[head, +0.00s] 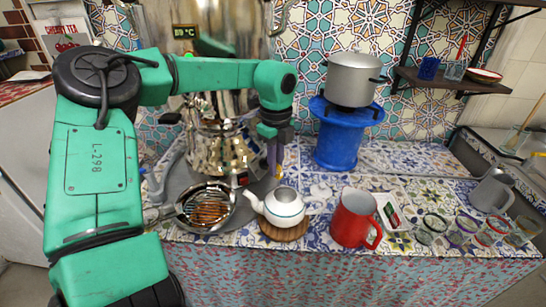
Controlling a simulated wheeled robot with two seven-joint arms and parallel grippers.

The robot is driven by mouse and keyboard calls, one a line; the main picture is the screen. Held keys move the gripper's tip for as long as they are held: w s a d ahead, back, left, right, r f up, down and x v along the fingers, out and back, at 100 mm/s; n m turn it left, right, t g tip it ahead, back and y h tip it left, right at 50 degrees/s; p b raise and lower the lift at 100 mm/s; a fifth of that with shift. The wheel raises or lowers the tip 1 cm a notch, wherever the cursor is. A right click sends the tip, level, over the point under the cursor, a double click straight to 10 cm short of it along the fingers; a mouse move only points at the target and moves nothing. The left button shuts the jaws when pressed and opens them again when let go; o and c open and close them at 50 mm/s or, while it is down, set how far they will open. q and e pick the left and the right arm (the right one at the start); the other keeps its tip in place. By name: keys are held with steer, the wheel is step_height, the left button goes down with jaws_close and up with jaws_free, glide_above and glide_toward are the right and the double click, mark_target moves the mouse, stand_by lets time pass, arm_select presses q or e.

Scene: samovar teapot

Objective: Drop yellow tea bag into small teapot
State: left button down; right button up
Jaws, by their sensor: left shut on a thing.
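The small teapot (285,204) is white with a dark band and stands open on a round wooden trivet (283,234) near the table's front edge. Its spout points left. My left gripper (275,165) is above and slightly left of the teapot, pointing down. It is shut on a small yellow thing (278,172), likely the yellow tea bag, mostly hidden by the fingers. The thing hangs apart from the teapot's opening. My right gripper is not in view.
A large metal samovar (222,150) stands behind, left of the gripper. A strainer pan with glowing coils (207,208) is left of the teapot. A red mug (354,218) stands close on the right. A blue stand (343,135) holds a grey pot (354,78). Several glasses stand at far right.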

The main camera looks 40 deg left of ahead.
mark_target(282, 173)
arm_select(q)
steer(key=shift+w+d+f, duration=0.1)
steer(key=shift+d+f, duration=0.05)
steer(key=shift+f, duration=0.2)
steer(key=shift+w+d+f+b, duration=0.2)
steer(key=shift+w+f+b, duration=0.05)
steer(key=shift+f+b, duration=0.35)
steer(key=shift+w+d+f+b, duration=0.25)
steer(key=shift+f+b, duration=0.2)
steer(key=shift+f, duration=0.15)
steer(key=f+b, duration=0.1)
steer(key=f, duration=0.2)
steer(key=shift+s+a+b, duration=0.1)
steer(key=shift+a+b, duration=0.1)
steer(key=shift+b, duration=0.15)
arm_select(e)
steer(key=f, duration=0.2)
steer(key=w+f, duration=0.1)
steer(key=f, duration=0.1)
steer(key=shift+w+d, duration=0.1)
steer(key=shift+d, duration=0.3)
arm_select(q)
steer(key=c, duration=0.9)
jaws_free()
steer(key=shift+o, duration=0.6)
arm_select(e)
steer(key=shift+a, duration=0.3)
